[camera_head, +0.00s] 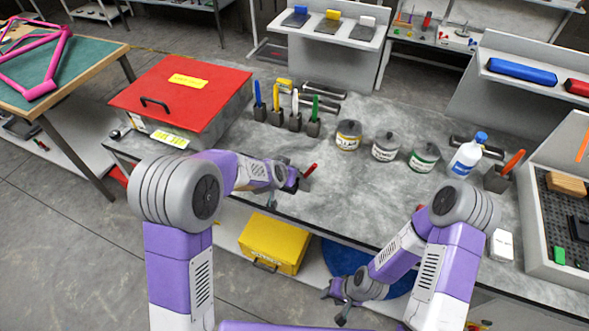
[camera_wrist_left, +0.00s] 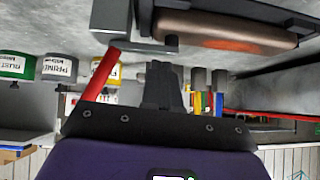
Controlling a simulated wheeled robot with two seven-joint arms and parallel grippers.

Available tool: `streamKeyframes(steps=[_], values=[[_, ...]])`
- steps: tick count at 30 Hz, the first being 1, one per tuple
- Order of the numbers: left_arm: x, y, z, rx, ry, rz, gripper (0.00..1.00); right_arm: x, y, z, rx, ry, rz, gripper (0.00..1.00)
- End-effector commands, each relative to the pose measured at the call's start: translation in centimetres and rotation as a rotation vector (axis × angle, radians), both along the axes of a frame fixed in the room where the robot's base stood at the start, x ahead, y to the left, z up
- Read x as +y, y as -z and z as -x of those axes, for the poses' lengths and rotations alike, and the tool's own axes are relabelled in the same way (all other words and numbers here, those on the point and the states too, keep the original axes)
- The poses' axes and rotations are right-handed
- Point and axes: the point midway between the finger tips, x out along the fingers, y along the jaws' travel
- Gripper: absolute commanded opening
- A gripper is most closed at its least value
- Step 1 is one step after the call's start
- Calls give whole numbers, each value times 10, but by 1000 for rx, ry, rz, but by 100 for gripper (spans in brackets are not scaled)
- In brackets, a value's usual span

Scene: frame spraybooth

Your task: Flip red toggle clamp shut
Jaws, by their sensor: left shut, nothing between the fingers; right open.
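The red toggle clamp handle (camera_head: 310,169) shows just beyond my left gripper (camera_head: 297,181) at the front part of the grey workbench. In the left wrist view the red handle (camera_wrist_left: 100,76) stands tilted beside my shut fingers (camera_wrist_left: 163,84), on their left, with a grey metal block (camera_wrist_left: 122,25) at its end. I cannot tell whether the fingers touch it. The fingers hold nothing. Most of the clamp's base is hidden behind my gripper in the head view. My right gripper (camera_head: 341,296) is open and low, in front of the bench and away from the clamp.
A red-lidded box (camera_head: 180,90) stands at the bench's left. Several tools in grey holders (camera_head: 294,121), cans (camera_head: 385,146) and a white bottle (camera_head: 466,156) stand behind the clamp. A dark tool with a bronze part (camera_wrist_left: 235,28) is close to my left fingers.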

Motion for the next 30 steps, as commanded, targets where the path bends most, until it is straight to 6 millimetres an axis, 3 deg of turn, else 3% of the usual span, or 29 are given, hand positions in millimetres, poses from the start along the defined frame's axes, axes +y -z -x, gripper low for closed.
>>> streamKeyframes(steps=[6, 18, 30], values=[[0, -36, 0, -2, 1, 0, 0, 0, -34, 0, 0, 0, 0, 43], [18, -92, 56, -2, 2, 2, 0, 0, -51, 0, 0, 0, 0, 43], [22, -100, 67, -1, 1, 0, 0, 0, -55, 0, 0, 0, 0, 43]])
